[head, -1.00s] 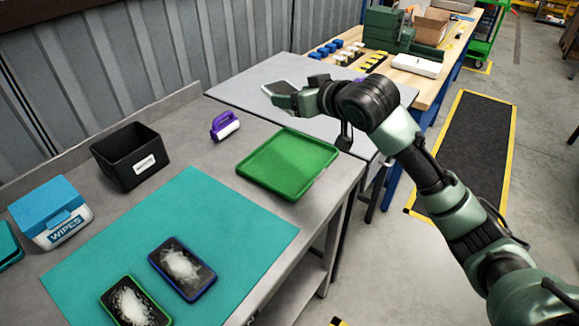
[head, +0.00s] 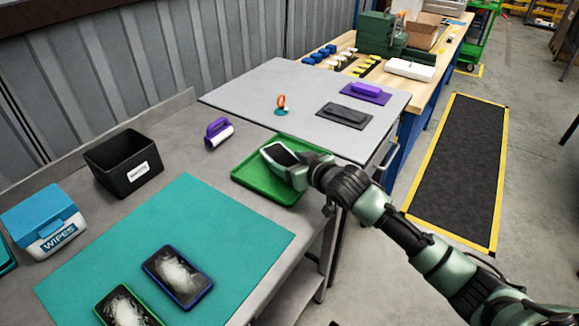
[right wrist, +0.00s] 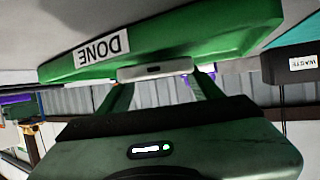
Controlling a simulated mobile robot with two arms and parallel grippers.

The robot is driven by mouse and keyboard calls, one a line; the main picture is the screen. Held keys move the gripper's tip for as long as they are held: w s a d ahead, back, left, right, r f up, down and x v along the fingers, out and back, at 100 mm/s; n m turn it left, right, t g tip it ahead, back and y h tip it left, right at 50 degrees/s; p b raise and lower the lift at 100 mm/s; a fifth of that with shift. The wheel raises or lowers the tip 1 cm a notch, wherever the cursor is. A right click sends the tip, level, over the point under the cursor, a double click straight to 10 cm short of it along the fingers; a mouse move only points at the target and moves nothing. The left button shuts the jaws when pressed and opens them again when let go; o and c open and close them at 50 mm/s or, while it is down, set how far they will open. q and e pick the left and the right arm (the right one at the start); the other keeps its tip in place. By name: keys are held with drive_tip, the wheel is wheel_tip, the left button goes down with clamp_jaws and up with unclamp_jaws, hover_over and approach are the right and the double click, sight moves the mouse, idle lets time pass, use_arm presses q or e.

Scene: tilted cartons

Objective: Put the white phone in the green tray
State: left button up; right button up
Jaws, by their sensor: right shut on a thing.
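The green tray (head: 244,185) lies flat near the right edge of the grey bench. My right gripper (head: 292,163) is over the tray and shut on the white phone (head: 279,153), whose dark screen faces up. In the right wrist view, the pale edge of the phone (right wrist: 155,71) sits between the two fingers, in front of the tray wall (right wrist: 200,40) with its DONE label. I cannot tell whether the phone touches the tray. The gripper and arm hide the tray's right part. My left gripper is not in view.
Two cracked-looking phones, blue-rimmed (head: 178,277) and green-rimmed (head: 127,308), lie on a teal mat (head: 225,225). A black bin (head: 123,163), a wipes box (head: 45,222) and a purple-handled roller (head: 219,132) stand left of the tray. A grey table (head: 245,88) adjoins behind.

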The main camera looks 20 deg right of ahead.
drive_tip(key=shift+f, duration=0.8)
drive_tip(key=o, duration=1.7)
drive_tip(key=shift+f, duration=0.1)
drive_tip(key=shift+o, duration=0.2)
drive_tip(key=v, duration=1.2)
